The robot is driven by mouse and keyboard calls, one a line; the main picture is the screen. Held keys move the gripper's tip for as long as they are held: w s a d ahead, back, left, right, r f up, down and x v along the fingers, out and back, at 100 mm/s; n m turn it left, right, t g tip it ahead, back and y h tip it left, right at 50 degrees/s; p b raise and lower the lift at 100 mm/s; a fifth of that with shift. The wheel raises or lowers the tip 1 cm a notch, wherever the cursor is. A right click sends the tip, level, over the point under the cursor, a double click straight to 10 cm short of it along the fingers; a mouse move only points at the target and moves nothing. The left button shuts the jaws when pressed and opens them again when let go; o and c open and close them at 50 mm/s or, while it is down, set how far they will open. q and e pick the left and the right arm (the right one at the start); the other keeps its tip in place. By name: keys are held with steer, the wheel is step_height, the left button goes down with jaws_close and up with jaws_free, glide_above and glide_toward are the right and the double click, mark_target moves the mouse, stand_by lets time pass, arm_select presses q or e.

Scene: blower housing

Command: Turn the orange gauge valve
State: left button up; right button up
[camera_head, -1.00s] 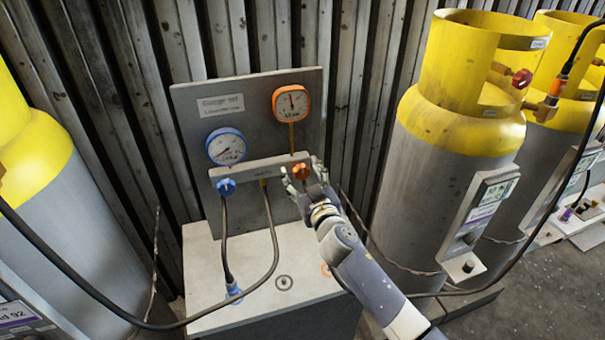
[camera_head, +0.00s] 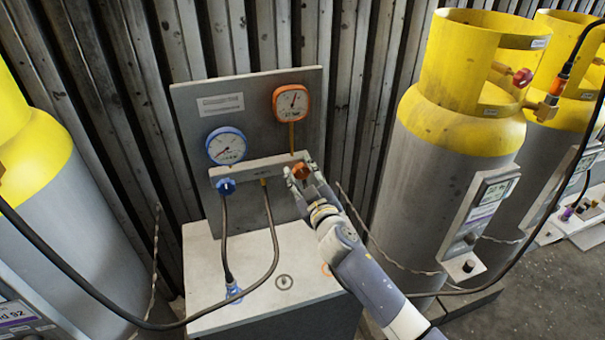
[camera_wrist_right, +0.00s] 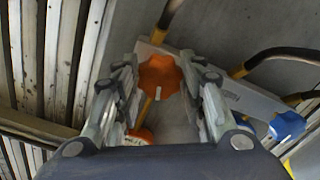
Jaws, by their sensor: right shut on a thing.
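The orange valve knob (camera_head: 301,171) sits at the right end of the manifold bar, below the orange gauge (camera_head: 291,103) on the grey panel. The orange gauge's needle points up and slightly right. My right gripper (camera_head: 302,176) is at the knob, its fingers on either side and closed on it. In the right wrist view the orange knob (camera_wrist_right: 160,76) shows between the two fingers, with a white mark on its lower edge. Part of the orange gauge (camera_wrist_right: 139,136) shows below it there. My left gripper is in neither view.
A blue gauge (camera_head: 226,146) and blue knob (camera_head: 226,186) are on the panel's left side. Dark hoses run down to the white cabinet top (camera_head: 262,262). Yellow-topped grey cylinders (camera_head: 455,130) stand at right and left. A corrugated wall is behind.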

steer(key=n, duration=0.4)
steer(key=shift+n, duration=0.3)
steer(key=n, duration=0.4)
steer(key=shift+a+n, duration=0.1)
steer(key=shift+n, duration=0.2)
steer(key=n+p, duration=0.1)
steer(key=n, duration=0.3)
steer(key=shift+f+n, duration=0.1)
steer(key=shift+n, duration=0.2)
steer(key=shift+f+n+p, duration=0.1)
steer(key=shift+n+p, duration=0.2)
steer(key=shift+n, duration=1.9)
steer(key=o, duration=1.1)
